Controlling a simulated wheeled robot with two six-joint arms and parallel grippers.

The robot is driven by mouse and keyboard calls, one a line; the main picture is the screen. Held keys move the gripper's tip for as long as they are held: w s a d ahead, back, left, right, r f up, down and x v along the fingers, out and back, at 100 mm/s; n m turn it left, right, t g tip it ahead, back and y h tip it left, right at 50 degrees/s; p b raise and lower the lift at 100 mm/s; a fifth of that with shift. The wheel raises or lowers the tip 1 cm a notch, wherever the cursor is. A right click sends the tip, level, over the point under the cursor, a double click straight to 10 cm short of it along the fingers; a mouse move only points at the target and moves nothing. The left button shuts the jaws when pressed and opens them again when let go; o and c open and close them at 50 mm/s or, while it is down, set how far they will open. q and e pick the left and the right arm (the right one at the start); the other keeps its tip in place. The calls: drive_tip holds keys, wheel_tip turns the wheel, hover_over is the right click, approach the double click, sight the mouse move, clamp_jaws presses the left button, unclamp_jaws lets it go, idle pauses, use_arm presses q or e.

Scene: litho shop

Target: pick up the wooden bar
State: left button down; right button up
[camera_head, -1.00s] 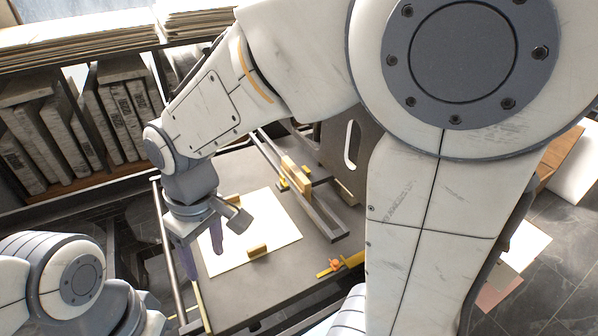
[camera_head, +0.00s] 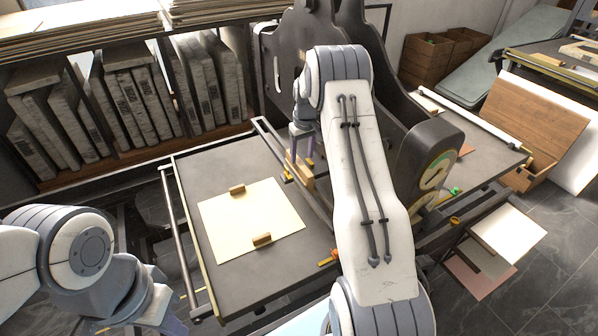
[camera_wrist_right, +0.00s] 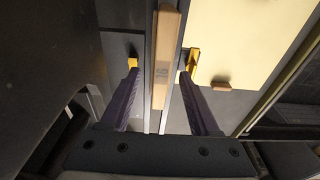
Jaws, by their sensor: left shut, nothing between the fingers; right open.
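Whether the fingertips reach down to the bar's level I cannot tell. My left gripper (camera_head: 172,324) is shut and empty at the bottom left, partly cut off by the frame.
A cream sheet (camera_head: 225,222) with two small wooden blocks lies on the grey press bed (camera_head: 205,165). The dark press frame (camera_head: 390,100) rises behind my right arm. Stone slabs (camera_head: 125,110) fill the rack at the back left. Brass clips sit along the rails.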

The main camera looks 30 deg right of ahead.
sight(299, 162)
drive_tip(key=f+p, duration=0.1)
drive_tip(key=f, duration=0.1)
drive_tip(key=w+f+p, duration=0.1)
drive_tip(key=f, duration=0.1)
drive_tip(key=shift+a+f, duration=0.15)
drive_tip(key=shift+f, duration=0.15)
drive_tip(key=shift+w+f, duration=0.15)
drive_tip(key=shift+f, duration=0.35)
clamp_jaws()
